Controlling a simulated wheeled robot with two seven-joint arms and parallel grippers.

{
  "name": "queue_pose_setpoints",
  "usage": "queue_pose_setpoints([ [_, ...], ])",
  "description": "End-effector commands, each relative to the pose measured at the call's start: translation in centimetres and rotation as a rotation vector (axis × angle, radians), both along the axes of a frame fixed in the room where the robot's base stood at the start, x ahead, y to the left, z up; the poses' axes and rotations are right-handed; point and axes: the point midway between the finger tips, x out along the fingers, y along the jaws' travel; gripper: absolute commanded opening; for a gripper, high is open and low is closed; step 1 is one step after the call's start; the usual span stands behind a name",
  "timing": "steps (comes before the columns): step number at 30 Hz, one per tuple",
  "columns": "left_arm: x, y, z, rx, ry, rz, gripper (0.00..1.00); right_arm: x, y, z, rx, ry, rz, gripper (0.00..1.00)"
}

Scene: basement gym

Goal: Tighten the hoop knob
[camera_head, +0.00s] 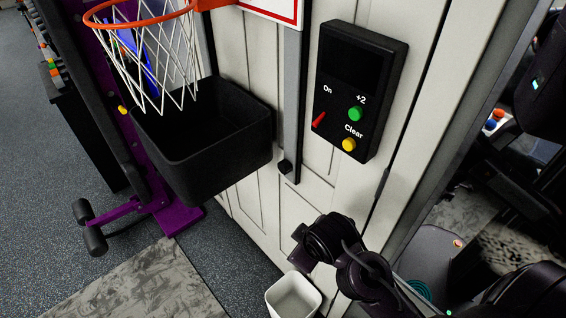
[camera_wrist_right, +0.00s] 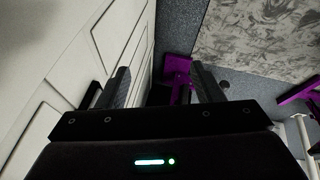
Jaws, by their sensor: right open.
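A small black knob (camera_head: 285,167) sits at the lower end of the grey vertical rail (camera_head: 290,100) below the orange hoop (camera_head: 150,18) on the white panelled wall. My right gripper (camera_head: 299,247) is low in front of the wall, below the knob and apart from it. In the right wrist view my right gripper (camera_wrist_right: 162,80) is open, with nothing seen held between its two fingers. I cannot make out the knob for certain in that view. My left gripper is not in view.
A black bin (camera_head: 205,165) hangs under the hoop's net. A black scoreboard box (camera_head: 360,90) with a red switch and green and yellow buttons is right of the rail. A white bin (camera_head: 293,297) stands below my right gripper. Purple gym equipment (camera_head: 165,205) is at left.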

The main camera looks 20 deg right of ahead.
Motion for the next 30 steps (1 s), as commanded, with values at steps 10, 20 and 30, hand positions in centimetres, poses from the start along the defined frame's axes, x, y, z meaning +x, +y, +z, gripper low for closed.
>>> queue_pose_setpoints([
  [10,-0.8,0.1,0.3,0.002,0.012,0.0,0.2,8.7,-0.3,5.6,-0.458,-0.212,0.603,0.6],
  [20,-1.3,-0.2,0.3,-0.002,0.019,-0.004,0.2,14.6,-2.5,8.2,-0.844,-0.268,0.938,0.6],
  [30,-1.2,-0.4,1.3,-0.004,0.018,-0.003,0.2,18.7,-3.2,4.9,-0.849,-0.265,0.944,0.6],
])
